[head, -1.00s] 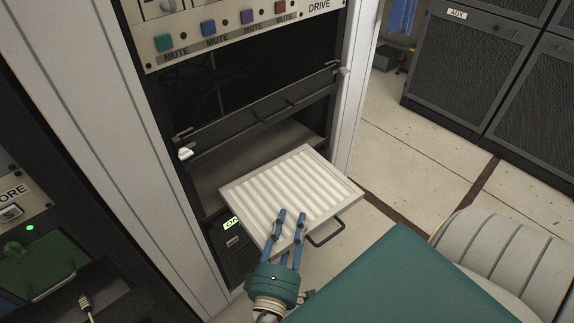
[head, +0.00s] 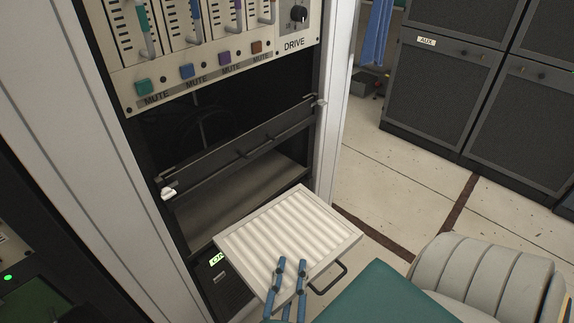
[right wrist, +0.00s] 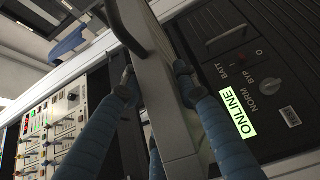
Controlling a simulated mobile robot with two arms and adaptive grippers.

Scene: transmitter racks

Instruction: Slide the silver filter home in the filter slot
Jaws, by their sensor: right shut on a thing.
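The silver filter (head: 289,238) has a pale frame, white pleats and a dark handle on its front edge. It lies roughly flat and skewed in front of the rack. The filter slot (head: 240,198) is the open bay below a dark hinged flap; its grey floor shows. The filter's back edge is at the slot's mouth; I cannot tell whether any of it is inside. My right gripper (head: 291,266) is shut on the filter's front edge, left of the handle. The right wrist view shows the frame (right wrist: 165,100) between its blue fingers. My left gripper is not in view.
A fader panel with mute buttons (head: 185,71) is above. An ONLINE panel (right wrist: 238,112) sits beside the filter in the wrist view. Dark AUX cabinets (head: 440,95) stand across open floor.

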